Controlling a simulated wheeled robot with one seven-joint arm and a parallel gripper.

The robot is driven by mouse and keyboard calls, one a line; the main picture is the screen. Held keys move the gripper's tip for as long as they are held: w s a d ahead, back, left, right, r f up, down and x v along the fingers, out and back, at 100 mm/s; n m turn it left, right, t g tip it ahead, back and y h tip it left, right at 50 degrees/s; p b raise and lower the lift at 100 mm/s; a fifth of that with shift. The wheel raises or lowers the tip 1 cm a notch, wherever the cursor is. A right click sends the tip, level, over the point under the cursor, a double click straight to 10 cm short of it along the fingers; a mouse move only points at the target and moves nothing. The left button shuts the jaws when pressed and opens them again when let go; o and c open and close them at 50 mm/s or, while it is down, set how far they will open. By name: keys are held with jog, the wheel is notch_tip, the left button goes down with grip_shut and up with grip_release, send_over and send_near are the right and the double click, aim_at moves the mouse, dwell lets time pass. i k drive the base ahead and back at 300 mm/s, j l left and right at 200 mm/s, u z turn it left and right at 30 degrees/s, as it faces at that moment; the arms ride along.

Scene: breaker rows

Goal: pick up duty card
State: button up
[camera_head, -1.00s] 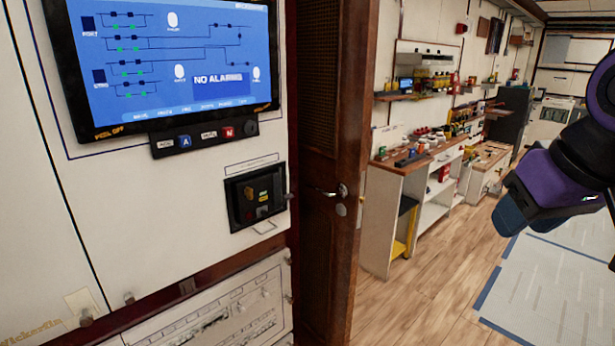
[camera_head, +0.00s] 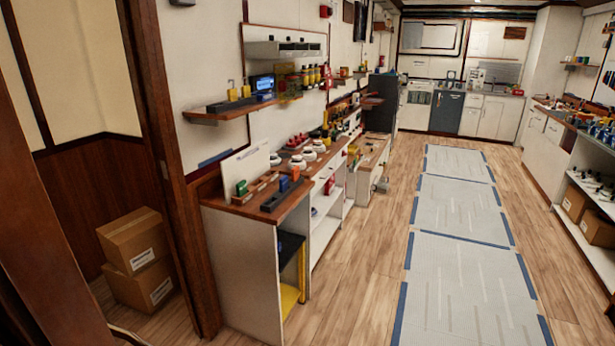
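I cannot make out a duty card for certain in the head view. A white sheet or panel with faint markings (camera_head: 245,165) stands at the back of the near workbench (camera_head: 236,258), against the wall. Small coloured items, among them a green one (camera_head: 241,187) and a blue one (camera_head: 283,184), sit on that bench top. They are too small to identify. My gripper is not in view.
A wall shelf (camera_head: 205,117) above the bench holds small devices. Stacked cardboard boxes (camera_head: 135,255) stand in the doorway at left. Pale floor mats (camera_head: 460,265) edged in blue run along the open aisle. Shelving with boxes (camera_head: 598,232) lines the right; cabinets (camera_head: 490,118) close the far end.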

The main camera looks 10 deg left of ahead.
aim_at(241, 187)
jog(key=i+u, duration=0.2)
jog(key=i, duration=0.2)
jog(key=i+l+u, duration=0.2)
jog(key=i, duration=0.25)
jog(key=i+l+u, duration=0.2)
jog(key=i, duration=0.2)
jog(key=i+u, duration=0.3)
jog(key=u, duration=0.15)
jog(key=i+l+u, duration=0.2)
jog(key=u, duration=0.2)
jog(key=i+l+u, duration=0.3)
jog(key=u, duration=0.15)
jog(key=i+l+u, duration=0.55)
jog(key=l+u, duration=0.15)
